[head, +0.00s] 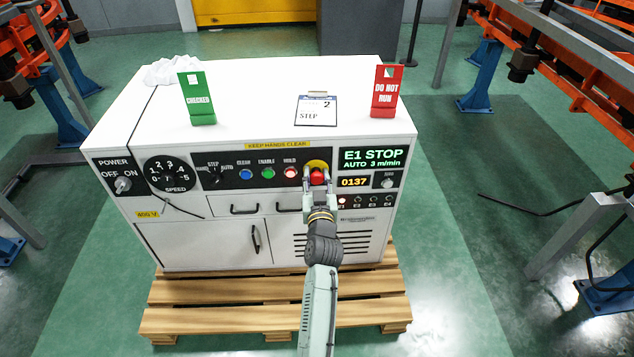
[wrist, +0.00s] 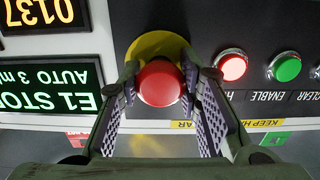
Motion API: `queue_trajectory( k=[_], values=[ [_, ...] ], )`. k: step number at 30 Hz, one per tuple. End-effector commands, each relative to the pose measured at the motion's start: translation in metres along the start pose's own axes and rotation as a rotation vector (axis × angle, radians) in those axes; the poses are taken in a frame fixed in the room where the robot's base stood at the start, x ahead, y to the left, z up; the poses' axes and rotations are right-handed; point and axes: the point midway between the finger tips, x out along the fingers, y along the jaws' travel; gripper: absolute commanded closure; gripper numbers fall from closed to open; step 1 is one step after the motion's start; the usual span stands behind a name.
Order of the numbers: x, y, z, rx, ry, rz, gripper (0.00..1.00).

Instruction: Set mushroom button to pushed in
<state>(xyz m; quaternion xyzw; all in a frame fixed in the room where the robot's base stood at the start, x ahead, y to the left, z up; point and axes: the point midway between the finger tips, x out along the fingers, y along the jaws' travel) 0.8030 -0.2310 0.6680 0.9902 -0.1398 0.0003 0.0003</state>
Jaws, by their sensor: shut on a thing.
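The red mushroom button (head: 317,177) sits on a yellow round plate on the front panel of the white cabinet (head: 250,109). In the wrist view the red button (wrist: 159,83) fills the space between my finger pads, with the yellow plate (wrist: 150,45) around it. My gripper (head: 319,184) is at the button, its two fingers on either side and shut on it. It also shows in the wrist view (wrist: 160,90). The display (head: 371,158) reads "E1 STOP, AUTO 3 m/min". Whether the button is in or out is hard to tell.
Blue (head: 245,174), green (head: 268,173) and pale red HOLD (head: 291,173) buttons sit left of the mushroom button. A counter (head: 354,182) reads 0137.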

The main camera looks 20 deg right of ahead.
Motion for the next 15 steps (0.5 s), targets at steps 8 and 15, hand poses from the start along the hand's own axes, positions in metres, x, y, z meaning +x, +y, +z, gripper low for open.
queue_trajectory(
  k=[8, 15],
  values=[
    [0.0006, -0.0013, -0.0016, 0.001, 0.001, -0.002, 0.62],
    [0.0002, -0.0006, -0.0012, 0.000, 0.001, -0.001, 0.47]
  ],
)
